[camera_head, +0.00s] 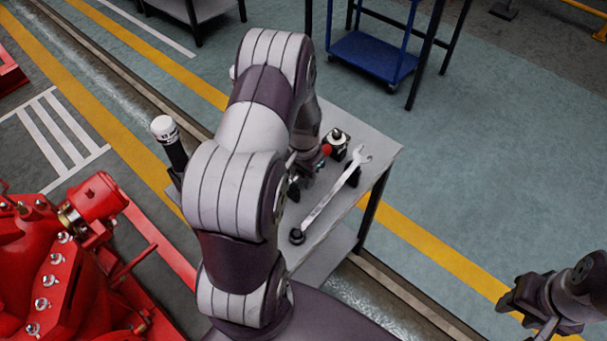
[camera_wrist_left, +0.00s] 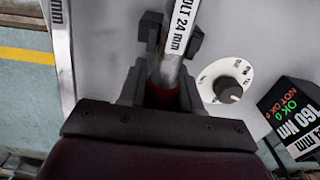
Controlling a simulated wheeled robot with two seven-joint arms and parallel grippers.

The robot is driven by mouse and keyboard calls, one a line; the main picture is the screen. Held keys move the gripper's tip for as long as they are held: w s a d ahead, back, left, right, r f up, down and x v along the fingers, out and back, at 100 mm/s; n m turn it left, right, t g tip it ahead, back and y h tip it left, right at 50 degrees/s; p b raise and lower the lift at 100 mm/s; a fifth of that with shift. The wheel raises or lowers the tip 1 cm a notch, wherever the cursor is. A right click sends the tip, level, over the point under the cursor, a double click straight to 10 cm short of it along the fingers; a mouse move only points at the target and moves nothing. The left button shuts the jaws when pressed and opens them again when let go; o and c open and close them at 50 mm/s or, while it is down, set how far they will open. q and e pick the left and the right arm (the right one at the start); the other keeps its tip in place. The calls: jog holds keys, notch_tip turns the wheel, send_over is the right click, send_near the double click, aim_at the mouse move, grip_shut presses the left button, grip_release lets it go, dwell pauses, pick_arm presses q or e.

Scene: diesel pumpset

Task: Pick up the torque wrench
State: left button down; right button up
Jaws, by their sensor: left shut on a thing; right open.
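In the left wrist view, my left gripper (camera_wrist_left: 163,95) is shut on a metal-shafted tool (camera_wrist_left: 172,68) with a red section between the fingers and a white label reading "BOLT 24 mm". It appears to be the torque wrench. Black prongs (camera_wrist_left: 196,42) stand beside its shaft; whether it still touches them is unclear. In the head view, my left gripper (camera_head: 298,172) is low over the grey table (camera_head: 378,153), partly hidden by my arm, which hides most of the held tool. My right gripper (camera_head: 530,312) is open and empty at lower right, away from the table.
A long silver spanner (camera_head: 334,192) lies on black supports along the table's right side. A white dial with a black knob (camera_wrist_left: 230,90) and a black display block (camera_wrist_left: 292,118) are near the held tool. A red engine (camera_head: 60,265) stands left; a blue cart (camera_head: 370,55) stands behind.

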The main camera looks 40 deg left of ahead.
pick_arm(q)
notch_tip(320, 180, up, 4)
jog(key=shift+w+d, duration=0.1)
jog(key=w+d+r, duration=0.1)
jog(key=d+r, duration=0.5)
jog(key=d, duration=0.5)
jog(key=shift+w+d+r+b, duration=0.15)
jog(key=shift+w+r+b, duration=0.2)
jog(key=shift+w, duration=0.05)
jog(key=c, duration=1.6)
grip_release()
grip_shut()
